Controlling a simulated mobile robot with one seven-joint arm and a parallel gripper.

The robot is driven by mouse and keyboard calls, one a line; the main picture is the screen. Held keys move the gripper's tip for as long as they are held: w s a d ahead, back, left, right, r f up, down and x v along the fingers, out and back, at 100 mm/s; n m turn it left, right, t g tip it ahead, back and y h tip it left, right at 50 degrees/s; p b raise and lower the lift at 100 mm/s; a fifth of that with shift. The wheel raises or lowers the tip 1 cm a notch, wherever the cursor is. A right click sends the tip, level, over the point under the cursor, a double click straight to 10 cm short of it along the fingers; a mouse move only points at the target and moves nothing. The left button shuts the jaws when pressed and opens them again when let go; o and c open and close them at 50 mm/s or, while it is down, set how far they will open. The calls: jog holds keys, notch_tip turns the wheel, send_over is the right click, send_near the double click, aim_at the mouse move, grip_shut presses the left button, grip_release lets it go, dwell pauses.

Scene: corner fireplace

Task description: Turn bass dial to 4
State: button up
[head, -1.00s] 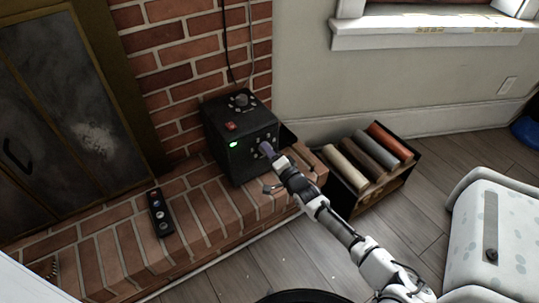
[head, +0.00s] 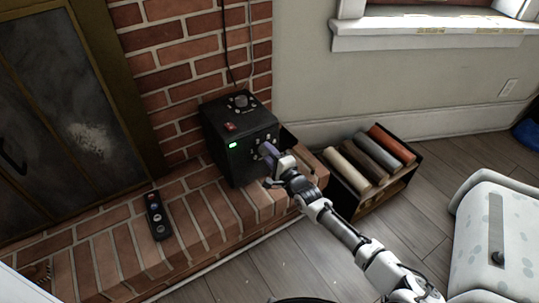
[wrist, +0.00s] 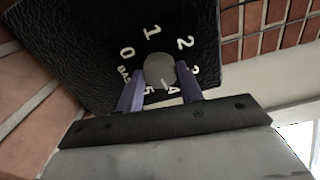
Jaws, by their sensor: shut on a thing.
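The bass dial (wrist: 158,68) is a round grey knob on the black front of the speaker box (head: 232,140). White numerals 0 to 5 ring it, with part of a "BAS" label beside the 0. My gripper (wrist: 157,80) is shut on the dial, one purple finger on each side of it. A small pale mark on the dial's lower edge seems to point near the 4; the fingers and the small size make its exact setting hard to read. In the head view my gripper (head: 270,156) is at the box's front and hides the dial.
A crate of rolls (head: 370,158) stands right, and a pale padded seat (head: 492,235) farther right.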

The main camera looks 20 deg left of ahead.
jog(key=o, duration=1)
jog(key=shift+d, duration=0.1)
jog(key=p+v, duration=0.1)
jog(key=v, duration=1.2)
jog(key=shift+s+d+p, duration=0.2)
jog(key=shift+s+p, duration=0.05)
jog(key=shift+p, duration=0.05)
